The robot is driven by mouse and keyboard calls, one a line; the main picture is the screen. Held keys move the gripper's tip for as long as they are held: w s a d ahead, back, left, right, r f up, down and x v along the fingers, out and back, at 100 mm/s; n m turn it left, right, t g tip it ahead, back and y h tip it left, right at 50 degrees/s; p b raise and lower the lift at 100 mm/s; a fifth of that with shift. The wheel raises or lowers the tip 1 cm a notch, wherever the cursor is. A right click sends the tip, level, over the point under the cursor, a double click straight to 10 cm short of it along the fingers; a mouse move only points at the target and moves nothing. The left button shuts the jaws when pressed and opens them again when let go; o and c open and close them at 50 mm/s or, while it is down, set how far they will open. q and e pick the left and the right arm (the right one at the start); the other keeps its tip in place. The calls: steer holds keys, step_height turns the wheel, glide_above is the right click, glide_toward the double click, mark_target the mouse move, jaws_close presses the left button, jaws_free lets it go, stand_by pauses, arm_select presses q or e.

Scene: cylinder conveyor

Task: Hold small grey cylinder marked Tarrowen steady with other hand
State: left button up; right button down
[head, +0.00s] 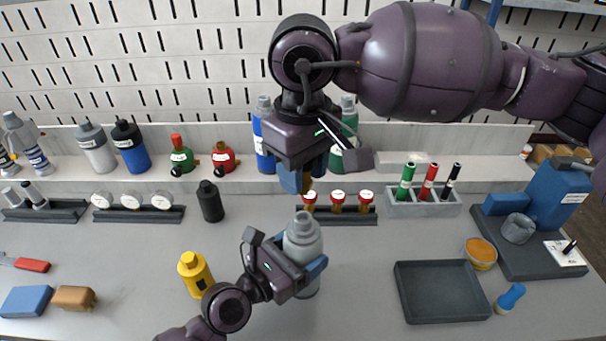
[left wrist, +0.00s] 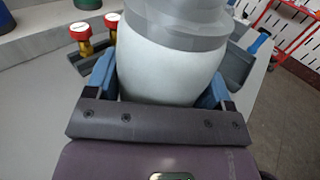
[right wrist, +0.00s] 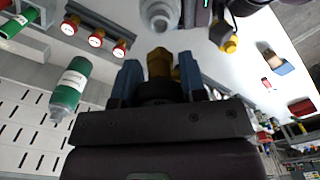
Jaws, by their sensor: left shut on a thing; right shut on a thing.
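A grey cylinder (head: 302,238) with a narrower neck and cap stands upright at the front middle of the table; no name is readable on it. My left gripper (head: 296,268) is shut around its body, and the left wrist view shows the pale grey cylinder (left wrist: 170,70) between the blue fingers. My right gripper (head: 300,180) is above and behind it, pointing down. In the right wrist view its blue fingers are shut on a small brass-coloured fitting (right wrist: 160,64), apart from the cylinder's top (right wrist: 160,14). The fitting is mostly hidden in the head view.
A yellow bottle (head: 195,274) stands left of the cylinder. A rack of orange-brown vials (head: 338,201) is behind it on the right. An empty dark tray (head: 440,290) lies to the right. Several bottles line the back shelf (head: 75,175).

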steer(key=shift+r, duration=2)
arm_select(q)
steer(key=o, duration=1)
steer(key=r+v, duration=0.2)
steer(key=v, duration=1)
steer(key=shift+p, duration=0.45)
arm_select(e)
steer(key=shift+r, duration=2.5)
arm_select(q)
steer(key=shift+f, duration=0.1)
